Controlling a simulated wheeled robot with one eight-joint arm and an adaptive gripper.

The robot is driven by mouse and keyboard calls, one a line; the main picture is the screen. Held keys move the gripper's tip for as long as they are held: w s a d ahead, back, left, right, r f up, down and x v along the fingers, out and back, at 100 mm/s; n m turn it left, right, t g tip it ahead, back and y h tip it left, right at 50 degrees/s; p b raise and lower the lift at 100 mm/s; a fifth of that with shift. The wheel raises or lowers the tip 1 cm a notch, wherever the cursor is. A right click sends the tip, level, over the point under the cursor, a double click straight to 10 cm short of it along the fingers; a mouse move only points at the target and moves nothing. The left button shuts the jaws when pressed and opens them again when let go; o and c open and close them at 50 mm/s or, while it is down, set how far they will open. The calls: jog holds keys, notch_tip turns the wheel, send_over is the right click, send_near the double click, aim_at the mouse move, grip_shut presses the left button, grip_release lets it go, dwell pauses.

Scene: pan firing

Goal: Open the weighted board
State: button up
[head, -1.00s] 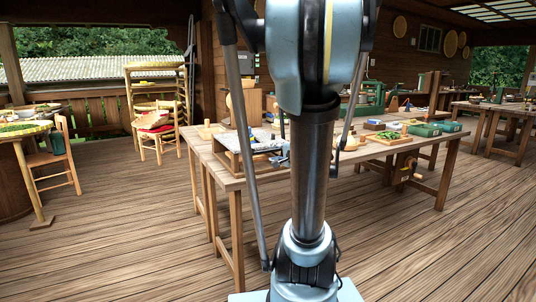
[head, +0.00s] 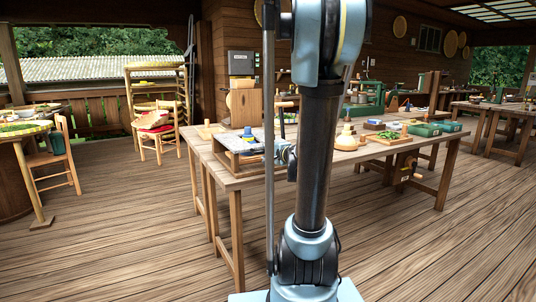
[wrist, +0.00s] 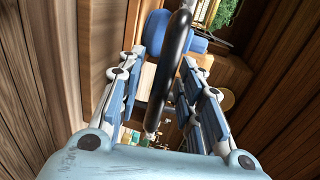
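A flat grey speckled board (head: 238,143) lies on a low wooden frame on the near left corner of the workbench (head: 222,176) in the head view. I take it to be the weighted board; a small dark blue piece (head: 248,131) stands on it. It looks lowered and level. My gripper (head: 285,154) appears at the board's right edge, partly hidden by my arm; contact cannot be told. In the wrist view my gripper (wrist: 162,100) has its fingers well apart. A dark curved bar (wrist: 168,75) runs between them, and I cannot tell what it belongs to.
A grey box (head: 240,63) sits above a wooden block (head: 246,105) behind the board. To the right on the bench are a rounded wooden piece (head: 346,141), a tray of green items (head: 388,138) and green boxes (head: 424,130). The plank floor (head: 120,240) in front is clear.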

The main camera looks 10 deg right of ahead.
grip_shut()
jog(key=shift+r, duration=0.1)
